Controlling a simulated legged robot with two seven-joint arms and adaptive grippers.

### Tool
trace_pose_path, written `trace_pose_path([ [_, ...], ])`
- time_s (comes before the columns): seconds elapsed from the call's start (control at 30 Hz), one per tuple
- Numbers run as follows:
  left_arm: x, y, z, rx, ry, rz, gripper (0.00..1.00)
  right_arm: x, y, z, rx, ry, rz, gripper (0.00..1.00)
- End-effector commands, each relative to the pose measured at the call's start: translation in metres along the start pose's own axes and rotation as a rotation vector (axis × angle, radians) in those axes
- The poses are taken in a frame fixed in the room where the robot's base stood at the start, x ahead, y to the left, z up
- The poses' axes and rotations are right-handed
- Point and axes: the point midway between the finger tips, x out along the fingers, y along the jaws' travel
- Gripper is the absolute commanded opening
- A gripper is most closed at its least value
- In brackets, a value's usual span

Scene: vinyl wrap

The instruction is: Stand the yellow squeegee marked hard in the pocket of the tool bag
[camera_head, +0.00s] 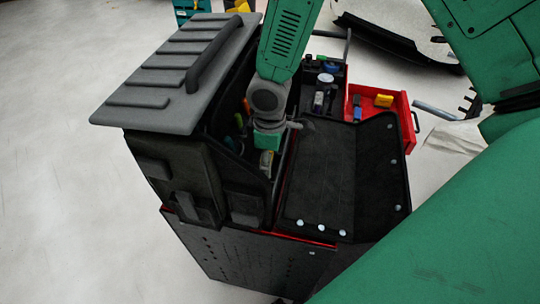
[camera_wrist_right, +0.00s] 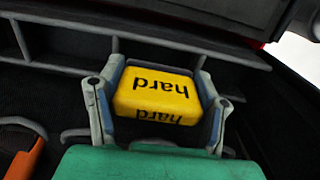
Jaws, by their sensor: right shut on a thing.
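The yellow squeegee (camera_wrist_right: 155,93), marked "hard", sits between the two fingers of my right gripper (camera_wrist_right: 160,100) in the right wrist view. In the head view my right gripper (camera_head: 267,158) points down into the open side of the black tool bag (camera_head: 165,165), and the squeegee is mostly hidden there. In the wrist view a dark pocket strip (camera_wrist_right: 185,45) with dividers lies just beyond the squeegee. I cannot tell whether the squeegee touches it. My left gripper is not in view.
The bag has a grey lid (camera_head: 165,85) with a handle and stands on a red and black cart. Other tools stand inside, one with an orange handle (camera_wrist_right: 25,160). A black flap (camera_head: 330,180) lies to the right. A red drawer (camera_head: 405,125) holds a yellow piece (camera_head: 384,101).

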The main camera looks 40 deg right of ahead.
Motion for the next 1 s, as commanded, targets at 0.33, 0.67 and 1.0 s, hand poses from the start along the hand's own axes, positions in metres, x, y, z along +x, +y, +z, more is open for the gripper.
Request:
trace_pose_path([
  [0.33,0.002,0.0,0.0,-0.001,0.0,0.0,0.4,0.006,0.002,0.003,0.0,0.003,-0.003,0.3],
  [0.67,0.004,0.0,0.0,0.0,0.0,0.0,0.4,0.012,0.002,0.003,-0.001,0.001,-0.002,0.3],
  [1.0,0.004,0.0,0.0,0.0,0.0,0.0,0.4,0.012,0.001,0.003,-0.001,0.001,-0.001,0.73],
])
